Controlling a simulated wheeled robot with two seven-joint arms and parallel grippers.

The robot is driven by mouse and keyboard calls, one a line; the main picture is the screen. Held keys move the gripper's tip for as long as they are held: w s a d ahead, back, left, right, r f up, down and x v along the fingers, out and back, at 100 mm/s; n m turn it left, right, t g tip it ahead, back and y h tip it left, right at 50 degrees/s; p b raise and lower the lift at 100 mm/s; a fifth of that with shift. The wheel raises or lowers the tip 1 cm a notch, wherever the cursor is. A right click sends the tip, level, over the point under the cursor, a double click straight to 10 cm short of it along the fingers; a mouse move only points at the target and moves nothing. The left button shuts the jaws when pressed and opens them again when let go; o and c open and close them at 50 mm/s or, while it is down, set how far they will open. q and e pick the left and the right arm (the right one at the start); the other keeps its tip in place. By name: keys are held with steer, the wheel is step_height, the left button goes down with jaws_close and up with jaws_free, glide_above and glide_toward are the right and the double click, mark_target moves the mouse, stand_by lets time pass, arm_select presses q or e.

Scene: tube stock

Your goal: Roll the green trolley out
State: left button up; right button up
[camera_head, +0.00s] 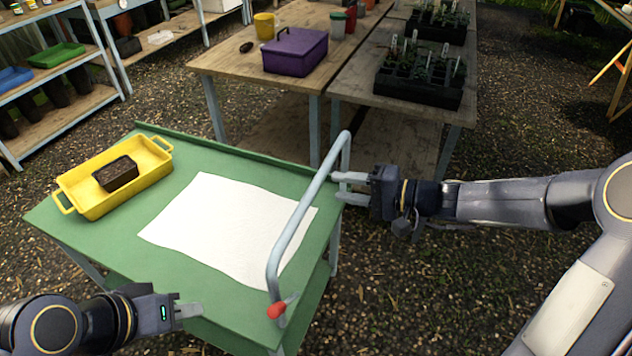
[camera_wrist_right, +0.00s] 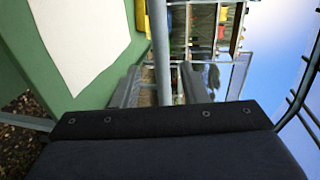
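The green trolley (camera_head: 190,165) stands in front of me, with a grey tube handle (camera_head: 301,213) along its right side. The handle has a red end (camera_head: 276,310) at the near side. My right gripper (camera_head: 345,187) is at the far part of the handle. In the right wrist view the handle tube (camera_wrist_right: 161,55) runs between its two spread fingers (camera_wrist_right: 160,88), with gaps on both sides. My left gripper (camera_head: 192,312) is over the trolley's near edge, left of the red end and apart from the handle. Its finger spacing is unclear.
On the trolley are a yellow tray (camera_head: 95,203) with a dark block (camera_head: 116,174) and a white sheet (camera_head: 228,226). Wooden benches (camera_head: 350,90) with a purple box (camera_head: 295,52) and seedling trays stand close behind. Gravel ground (camera_head: 430,300) is free to the right.

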mark_target(321, 184)
steer(key=x, duration=0.7)
steer(key=shift+s+p, duration=0.1)
steer(key=shift+p, duration=0.2)
jaws_close()
